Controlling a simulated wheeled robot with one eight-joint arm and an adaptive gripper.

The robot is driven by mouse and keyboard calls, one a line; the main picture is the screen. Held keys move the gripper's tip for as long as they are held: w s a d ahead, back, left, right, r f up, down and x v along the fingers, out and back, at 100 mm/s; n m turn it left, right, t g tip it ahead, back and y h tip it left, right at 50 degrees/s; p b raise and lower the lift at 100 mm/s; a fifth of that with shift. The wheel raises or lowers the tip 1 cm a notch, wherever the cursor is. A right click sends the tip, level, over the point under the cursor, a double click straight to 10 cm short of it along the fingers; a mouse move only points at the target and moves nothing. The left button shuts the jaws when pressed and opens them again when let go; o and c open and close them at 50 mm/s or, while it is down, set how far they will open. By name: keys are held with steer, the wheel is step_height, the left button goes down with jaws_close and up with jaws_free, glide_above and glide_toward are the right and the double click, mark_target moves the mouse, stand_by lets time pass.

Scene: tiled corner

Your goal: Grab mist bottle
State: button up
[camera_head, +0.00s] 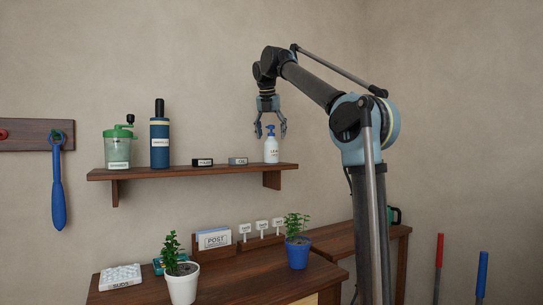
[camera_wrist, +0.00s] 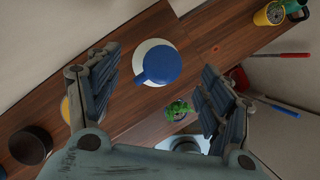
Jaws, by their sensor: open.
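The mist bottle (camera_head: 271,152) is white with a blue top and a printed label. It stands upright near the right end of the wall shelf (camera_head: 220,171). My gripper (camera_head: 270,133) points down from above, its open fingers around the level of the blue top. In the wrist view the bottle's blue top (camera_wrist: 160,65) shows from above with the white body around it. It lies between the two spread fingers of my gripper (camera_wrist: 158,78), apart from both. Nothing is held.
Below is a bench with a white pot (camera_head: 183,285) and a blue pot (camera_head: 298,254). A blue tool (camera_head: 57,190) hangs at left.

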mark_target(271, 145)
steer(key=shift+x, duration=2.9)
steer(key=shift+a, duration=0.2)
steer(key=shift+c, duration=0.3)
steer(key=c, duration=1.3)
